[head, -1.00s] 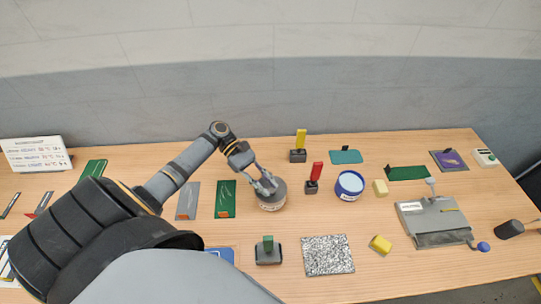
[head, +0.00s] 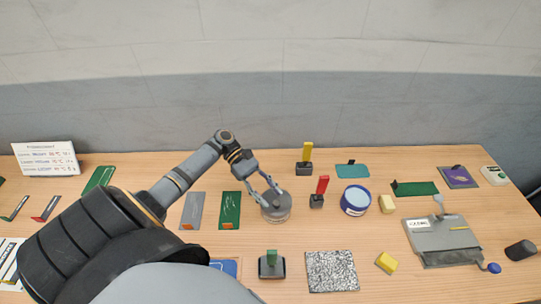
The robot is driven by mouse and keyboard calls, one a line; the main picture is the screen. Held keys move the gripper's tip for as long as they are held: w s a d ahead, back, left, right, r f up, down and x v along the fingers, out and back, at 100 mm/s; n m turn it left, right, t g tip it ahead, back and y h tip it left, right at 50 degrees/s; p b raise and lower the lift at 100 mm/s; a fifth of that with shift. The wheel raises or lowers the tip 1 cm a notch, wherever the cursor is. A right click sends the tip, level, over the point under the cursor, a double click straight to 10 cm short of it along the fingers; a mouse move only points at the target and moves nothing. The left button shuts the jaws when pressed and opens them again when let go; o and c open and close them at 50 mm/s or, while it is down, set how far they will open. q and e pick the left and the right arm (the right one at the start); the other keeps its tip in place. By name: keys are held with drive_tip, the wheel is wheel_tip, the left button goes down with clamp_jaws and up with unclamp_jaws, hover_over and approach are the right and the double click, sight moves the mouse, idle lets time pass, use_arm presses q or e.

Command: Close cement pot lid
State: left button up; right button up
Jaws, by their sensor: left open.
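A round grey pot (head: 276,213) with a pale band around its side stands upright near the middle of the table. A flat grey lid seems to cover its top. My left gripper (head: 270,195) is over the lid's far left part with its fingers spread open. The fingertips are at or just above the lid, and I cannot tell whether they touch it. I cannot read the pot's label. My right gripper is not in view.
A blue and white round tub (head: 354,201) stands to the right, past a red-handled tool (head: 321,190). A green-handled stamp (head: 271,264) and a speckled slab (head: 331,271) lie in front. A grey press (head: 443,242) stands at the right.

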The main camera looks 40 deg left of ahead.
use_arm(q)
drive_tip(key=v, duration=1)
drive_tip(key=shift+a, duration=0.45)
